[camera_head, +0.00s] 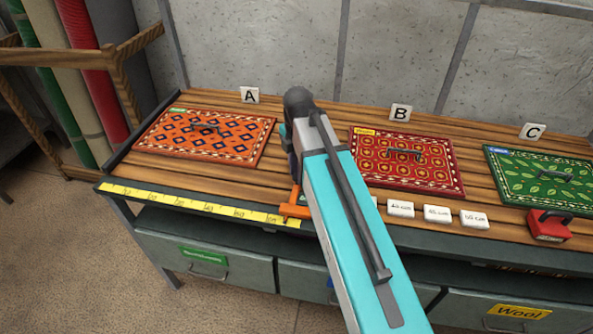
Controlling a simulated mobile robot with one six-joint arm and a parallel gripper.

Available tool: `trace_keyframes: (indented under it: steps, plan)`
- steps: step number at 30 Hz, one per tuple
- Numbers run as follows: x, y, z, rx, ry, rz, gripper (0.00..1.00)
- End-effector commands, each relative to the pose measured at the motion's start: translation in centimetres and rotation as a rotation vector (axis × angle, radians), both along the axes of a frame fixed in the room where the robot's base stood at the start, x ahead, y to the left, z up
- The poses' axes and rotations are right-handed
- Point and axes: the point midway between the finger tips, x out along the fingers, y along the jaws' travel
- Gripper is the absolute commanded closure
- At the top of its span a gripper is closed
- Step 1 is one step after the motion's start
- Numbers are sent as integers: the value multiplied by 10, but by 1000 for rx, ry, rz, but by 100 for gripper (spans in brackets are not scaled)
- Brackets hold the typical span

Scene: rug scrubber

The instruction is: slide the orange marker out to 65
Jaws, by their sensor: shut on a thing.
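The orange marker (293,210) sits at the right end of the yellow ruler strip (190,203), which runs along the front edge of the bench. The ruler's printed numbers are too small to read surely. My gripper (297,188) is shut on the marker's upright part, low over the bench's front edge. My turquoise arm covers the right side of the gripper and the ruler's surroundings there, so the fingertips are mostly hidden.
Orange (200,137), red (405,161) and green (540,178) rugs with handles lie on the wooden bench, near tiles A, B and C. Small white labels (437,214) and a red block (549,226) stand at the front right. Drawers are below.

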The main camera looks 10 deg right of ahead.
Motion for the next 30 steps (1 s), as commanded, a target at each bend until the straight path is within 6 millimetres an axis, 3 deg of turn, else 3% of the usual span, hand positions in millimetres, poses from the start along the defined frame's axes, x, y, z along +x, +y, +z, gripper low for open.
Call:
trace_keyframes:
  steps: [1, 4, 19, 30]
  plan:
    - [3, 0, 2, -4, -10, 0, 72]
    - [3, 2, 2, -3, -9, 3, 55]
    - [1, 5, 5, 0, -4, 7, 55]
    - [2, 6, 35, 0, -5, 8, 55]
